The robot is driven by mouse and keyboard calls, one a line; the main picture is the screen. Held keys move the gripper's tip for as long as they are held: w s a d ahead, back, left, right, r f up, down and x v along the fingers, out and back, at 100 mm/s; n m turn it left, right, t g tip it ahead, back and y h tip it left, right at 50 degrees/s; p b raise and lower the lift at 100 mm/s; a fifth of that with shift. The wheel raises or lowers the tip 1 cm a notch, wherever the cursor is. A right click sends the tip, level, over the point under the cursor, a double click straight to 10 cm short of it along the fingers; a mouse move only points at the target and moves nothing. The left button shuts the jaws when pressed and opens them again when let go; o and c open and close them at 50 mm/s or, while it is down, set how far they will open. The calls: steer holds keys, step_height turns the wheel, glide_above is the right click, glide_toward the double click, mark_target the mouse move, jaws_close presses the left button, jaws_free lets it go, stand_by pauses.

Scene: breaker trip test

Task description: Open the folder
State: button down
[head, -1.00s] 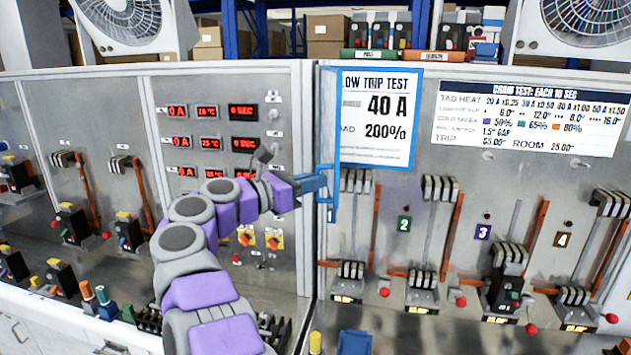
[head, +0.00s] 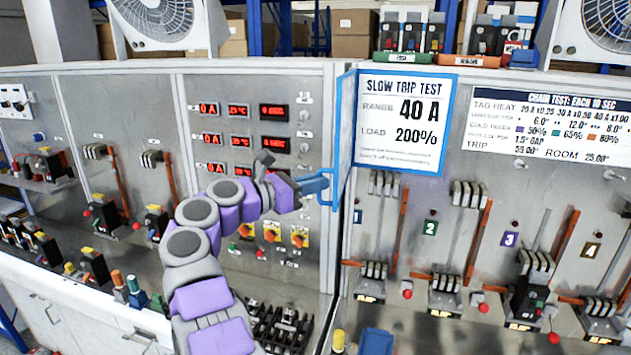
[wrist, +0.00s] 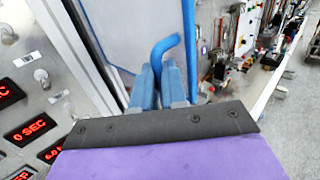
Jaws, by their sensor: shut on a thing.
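The folder (head: 405,120) is a blue-framed holder on the grey panel, and its sheet reads SLOW TRIP TEST, 40 A, 200%. Its cover (head: 346,120) stands out from the panel at the sheet's left edge, seen nearly edge-on in the head view. The cover's blue handle (head: 333,190) is low on its edge. My gripper (head: 318,186) is shut on this handle. In the wrist view, the blue fingers (wrist: 165,82) close around the bent handle (wrist: 168,46), with the pale cover (wrist: 115,35) beyond. The fingers hide part of the handle.
Left of the folder, a panel carries red displays (head: 273,112) and knobs. Breakers and numbered switches (head: 430,228) fill the panel below and right. A white chart (head: 550,125) hangs at right. The bench ledge below holds a blue block (head: 376,342) and a yellow-topped part (head: 338,341).

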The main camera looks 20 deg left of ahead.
steer(key=shift+w+r, duration=0.1)
stand_by(0.6)
steer(key=c, duration=1.5)
jaws_free()
steer(key=shift+w, duration=0.15)
steer(key=shift+o, duration=0.7)
steer(key=shift+w+f, duration=0.25)
steer(key=shift+w, duration=0.05)
steer(key=shift+o, duration=1)
steer(key=shift+s, duration=0.15)
steer(key=shift+a, duration=0.15)
steer(key=p+v, duration=0.8)
steer(key=v, duration=0.9)
steer(key=shift+a+p, duration=0.25)
steer(key=shift+p, duration=0.05)
